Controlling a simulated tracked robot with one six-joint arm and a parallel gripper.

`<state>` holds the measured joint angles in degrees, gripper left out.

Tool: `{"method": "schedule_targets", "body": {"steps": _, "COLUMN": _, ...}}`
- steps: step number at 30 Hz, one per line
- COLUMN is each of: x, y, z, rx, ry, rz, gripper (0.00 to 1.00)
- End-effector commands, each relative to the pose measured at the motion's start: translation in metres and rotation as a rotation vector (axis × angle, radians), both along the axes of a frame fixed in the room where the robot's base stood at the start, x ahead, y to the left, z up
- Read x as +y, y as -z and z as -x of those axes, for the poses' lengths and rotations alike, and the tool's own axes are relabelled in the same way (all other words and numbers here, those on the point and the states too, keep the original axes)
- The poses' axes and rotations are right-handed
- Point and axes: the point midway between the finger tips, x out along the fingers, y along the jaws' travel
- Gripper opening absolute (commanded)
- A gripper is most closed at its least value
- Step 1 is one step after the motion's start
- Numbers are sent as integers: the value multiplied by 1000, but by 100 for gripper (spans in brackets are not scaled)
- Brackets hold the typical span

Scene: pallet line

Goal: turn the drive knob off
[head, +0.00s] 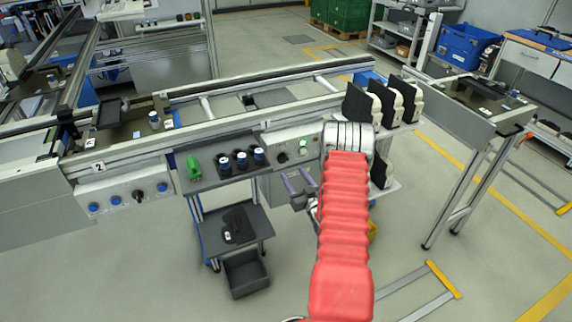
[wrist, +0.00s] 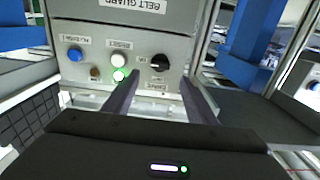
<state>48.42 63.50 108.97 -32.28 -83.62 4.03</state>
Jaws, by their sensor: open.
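The drive knob (wrist: 159,63) is a black round knob on a grey control panel (wrist: 186,48). In the wrist view a small label is beside it and another below it. A pale pointer line seems to cross it, but its exact setting is too small to read. My gripper (wrist: 160,98) is open and empty, with its two purple-grey fingers apart. The knob appears between the finger lines, beyond the tips, with no contact visible. In the head view my gripper (head: 299,181) is in front of the panel, partly hidden by my red-sleeved arm.
A shelf with blue-topped items (head: 241,160) and a green object (head: 194,167) is left of my gripper. Black-and-cream parts (head: 398,100) stand to the right.

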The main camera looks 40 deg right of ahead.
Motion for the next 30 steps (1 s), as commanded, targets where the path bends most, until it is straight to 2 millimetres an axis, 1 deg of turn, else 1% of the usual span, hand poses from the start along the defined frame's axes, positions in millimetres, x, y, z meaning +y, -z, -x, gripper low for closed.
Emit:
{"method": "schedule_targets", "body": {"steps": 1, "x": -2, "y": 0, "z": -9, "rx": -2, "ry": -2, "rz": 3, "gripper": 52}}
{"method": "schedule_targets", "body": {"steps": 9, "x": -13, "y": 0, "z": -48, "rx": 0, "ry": -1, "rz": 2, "gripper": 52}}
{"method": "schedule_targets", "body": {"steps": 15, "x": -20, "y": 0, "z": -70, "rx": -1, "ry": -1, "rz": 1, "gripper": 52}}
{"method": "schedule_targets", "body": {"steps": 20, "x": -23, "y": 1, "z": -78, "rx": 1, "ry": 0, "rz": 0, "gripper": 52}}
{"method": "schedule_targets", "body": {"steps": 28, "x": -23, "y": 0, "z": -78, "rx": 1, "ry": 0, "rz": 0, "gripper": 52}}
{"method": "schedule_targets", "body": {"steps": 30, "x": -23, "y": 0, "z": -78, "rx": 0, "ry": 0, "rz": 0, "gripper": 47}}
